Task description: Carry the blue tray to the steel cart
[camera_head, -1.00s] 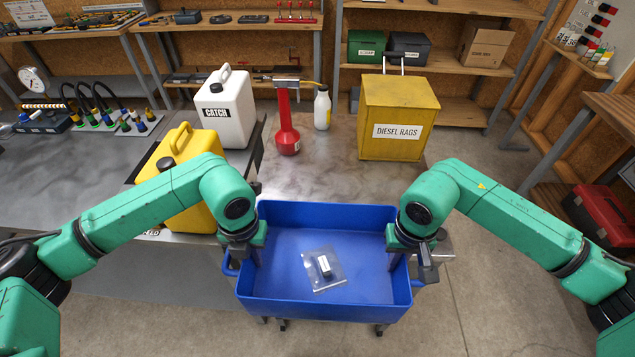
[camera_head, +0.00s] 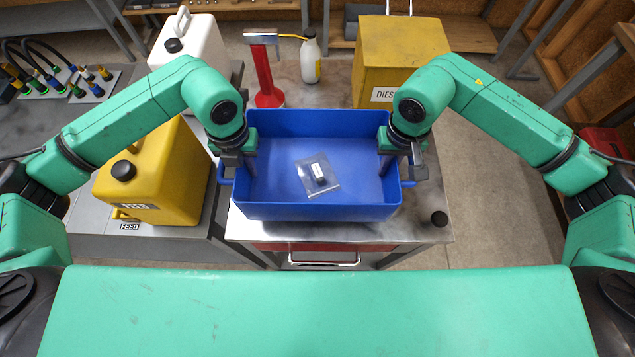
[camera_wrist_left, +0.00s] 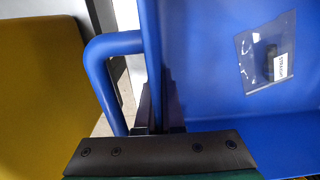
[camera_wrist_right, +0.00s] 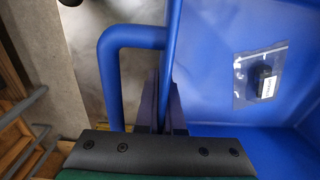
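The blue tray (camera_head: 270,211) is level between my two arms. It is over the front part of the steel cart's top (camera_head: 432,195); whether it rests on it or hovers just above, I cannot tell. A clear bag with a small black labelled part (camera_head: 318,177) lies flat inside the tray. My left gripper (camera_head: 240,165) is shut on the tray's left end wall, its fingers straddling the wall beside the handle in the left wrist view (camera_wrist_left: 158,105). My right gripper (camera_head: 401,165) grips the right end wall likewise, also in the right wrist view (camera_wrist_right: 165,105).
A yellow jug (camera_head: 165,175) and a white jug (camera_head: 190,45) stand at the left. A black round piece (camera_head: 439,218) is on the cart's front right corner.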

